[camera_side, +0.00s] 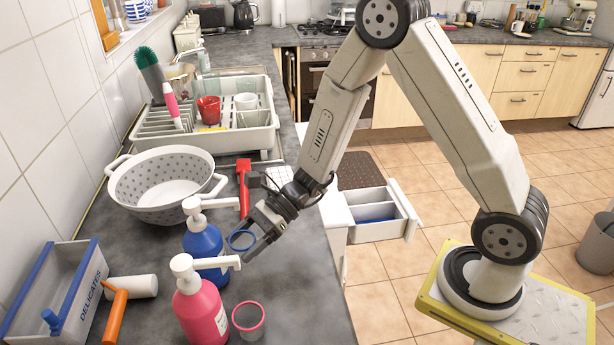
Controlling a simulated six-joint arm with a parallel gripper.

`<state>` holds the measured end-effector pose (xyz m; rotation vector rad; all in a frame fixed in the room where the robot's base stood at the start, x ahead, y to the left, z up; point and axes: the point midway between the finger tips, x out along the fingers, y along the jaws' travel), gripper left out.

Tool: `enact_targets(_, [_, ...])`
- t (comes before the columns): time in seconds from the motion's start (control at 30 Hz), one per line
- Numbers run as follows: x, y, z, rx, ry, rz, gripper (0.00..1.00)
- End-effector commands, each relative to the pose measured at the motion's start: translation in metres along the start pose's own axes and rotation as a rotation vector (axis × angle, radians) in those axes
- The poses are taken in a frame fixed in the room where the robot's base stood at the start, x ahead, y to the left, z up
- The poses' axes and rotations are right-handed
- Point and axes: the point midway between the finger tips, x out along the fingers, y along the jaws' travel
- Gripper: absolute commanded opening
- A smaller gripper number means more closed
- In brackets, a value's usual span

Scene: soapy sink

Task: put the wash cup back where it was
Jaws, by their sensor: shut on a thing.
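My gripper (254,236) is above the dark counter, just right of the blue soap pump bottle (203,247). It is shut on a small cup with a blue rim (241,240), held beside the bottle. Most of the cup's body is hard to make out from here. A second cup, clear with a pink rim (249,321), stands on the counter at the front, right of the pink soap pump bottle (201,312).
A grey colander (163,188) and a white dish rack (270,137) with a red cup and a white cup stand behind. A red-handled tool (244,186) lies nearby. A blue-rimmed DELICATES box (88,290) and an orange-handled roller (116,312) are at left. The front right counter is clear.

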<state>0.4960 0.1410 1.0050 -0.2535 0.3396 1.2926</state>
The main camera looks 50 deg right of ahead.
Motion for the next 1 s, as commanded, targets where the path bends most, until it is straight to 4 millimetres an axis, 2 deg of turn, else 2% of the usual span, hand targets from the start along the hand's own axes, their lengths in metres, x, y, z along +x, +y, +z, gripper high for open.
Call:
enact_targets(0.13, [0.004,0.0,-0.01,0.0,0.0,0.001,0.16])
enact_targets(0.47, [0.006,0.0,-0.015,0.0,0.0,0.001,0.16])
enact_targets(0.8, [0.017,0.0,-0.04,0.001,0.0,0.001,0.16])
enact_targets(1.0, [0.019,0.0,-0.045,-0.001,0.0,0.0,0.16])
